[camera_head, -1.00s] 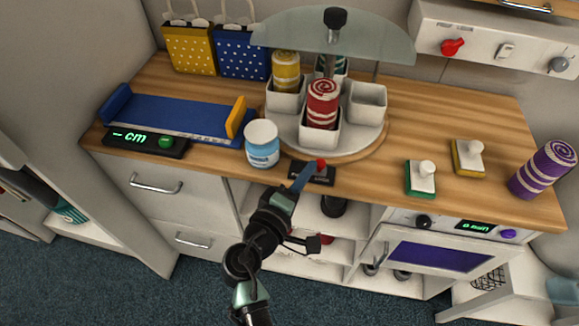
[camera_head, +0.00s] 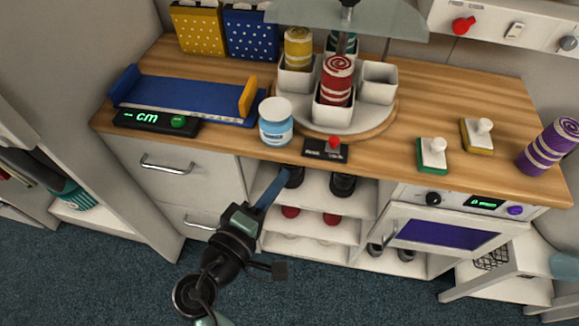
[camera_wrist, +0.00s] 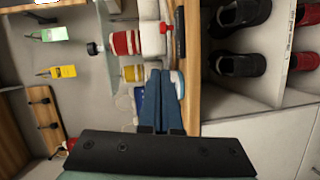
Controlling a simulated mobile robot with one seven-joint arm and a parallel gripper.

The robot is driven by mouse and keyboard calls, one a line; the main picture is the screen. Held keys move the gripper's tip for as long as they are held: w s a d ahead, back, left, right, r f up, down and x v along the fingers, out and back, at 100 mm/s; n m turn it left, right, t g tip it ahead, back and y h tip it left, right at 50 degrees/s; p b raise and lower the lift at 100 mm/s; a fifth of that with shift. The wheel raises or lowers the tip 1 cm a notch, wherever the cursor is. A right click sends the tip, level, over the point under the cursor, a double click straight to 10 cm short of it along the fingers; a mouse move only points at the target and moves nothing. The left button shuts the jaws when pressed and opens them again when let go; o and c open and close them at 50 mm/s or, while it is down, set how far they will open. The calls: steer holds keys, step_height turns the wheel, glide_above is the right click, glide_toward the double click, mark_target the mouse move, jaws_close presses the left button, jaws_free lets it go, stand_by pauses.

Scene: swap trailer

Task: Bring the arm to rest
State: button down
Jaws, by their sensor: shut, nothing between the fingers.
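My gripper (camera_head: 270,190) is in front of the counter, below its front edge, with its blue fingers together and empty. In the wrist view the closed blue fingers (camera_wrist: 160,100) point toward the counter's edge. My arm reaches up from the bottom of the head view and touches nothing that I can see. A small black box with a red button (camera_head: 332,145) sits at the counter's front edge, above and right of the fingertips. A white-lidded blue jar (camera_head: 276,125) stands beside it on the left.
The wooden counter (camera_head: 440,105) holds a turntable with white cups (camera_head: 378,82), a blue measuring tray (camera_head: 185,93), two stamps and a purple striped roll (camera_head: 548,147). Open shelves (camera_head: 315,220) with shoes lie right behind the gripper. The blue floor (camera_head: 350,297) in front is clear.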

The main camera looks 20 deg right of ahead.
steer(key=shift+s+a, duration=0.1)
steer(key=shift+s, duration=0.05)
steer(key=shift+a, duration=0.1)
stand_by(0.4)
